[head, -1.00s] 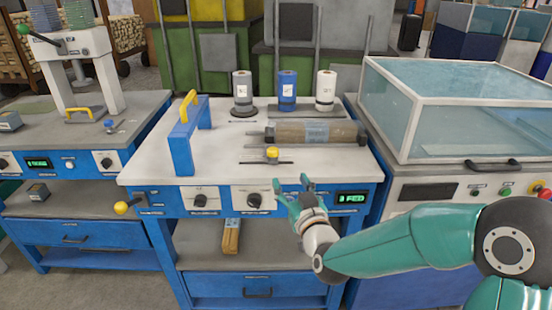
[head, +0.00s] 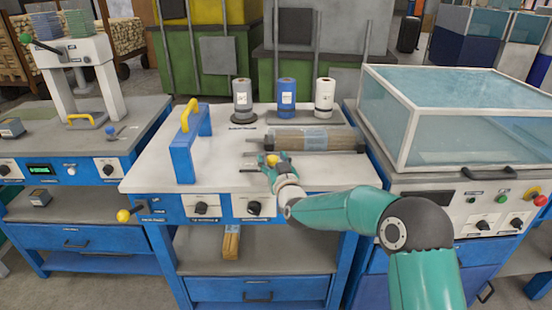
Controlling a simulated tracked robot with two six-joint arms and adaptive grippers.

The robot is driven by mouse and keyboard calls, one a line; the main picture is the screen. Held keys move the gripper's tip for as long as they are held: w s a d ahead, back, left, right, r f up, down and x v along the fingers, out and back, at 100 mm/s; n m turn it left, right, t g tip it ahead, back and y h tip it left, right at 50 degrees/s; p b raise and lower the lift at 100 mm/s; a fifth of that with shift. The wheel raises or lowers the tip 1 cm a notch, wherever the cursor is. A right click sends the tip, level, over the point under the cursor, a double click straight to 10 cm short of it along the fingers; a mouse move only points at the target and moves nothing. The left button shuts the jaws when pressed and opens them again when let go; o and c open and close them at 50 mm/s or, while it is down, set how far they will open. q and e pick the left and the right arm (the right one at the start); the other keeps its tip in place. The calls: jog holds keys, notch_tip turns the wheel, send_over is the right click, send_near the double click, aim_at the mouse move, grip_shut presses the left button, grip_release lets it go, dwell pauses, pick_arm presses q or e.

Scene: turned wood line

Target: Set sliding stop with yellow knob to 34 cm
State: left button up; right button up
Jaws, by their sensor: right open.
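The sliding stop's yellow knob (head: 271,160) shows on the white top of the middle bench, on a dark rail (head: 252,171) in front of the wood roll. The gripper and wrist hide part of the rail, and no scale reading is legible. My left gripper is out of view.
A wrapped wood bundle (head: 308,138) lies just behind the knob. Three rolls, grey (head: 242,97), blue (head: 287,97) and white (head: 324,97), stand at the back. A blue frame with a yellow handle (head: 187,145) stands left. A glazed cover (head: 455,115) stands right.

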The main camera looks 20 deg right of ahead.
jog(key=shift+w, duration=0.15)
grip_shut()
dwell(0.4)
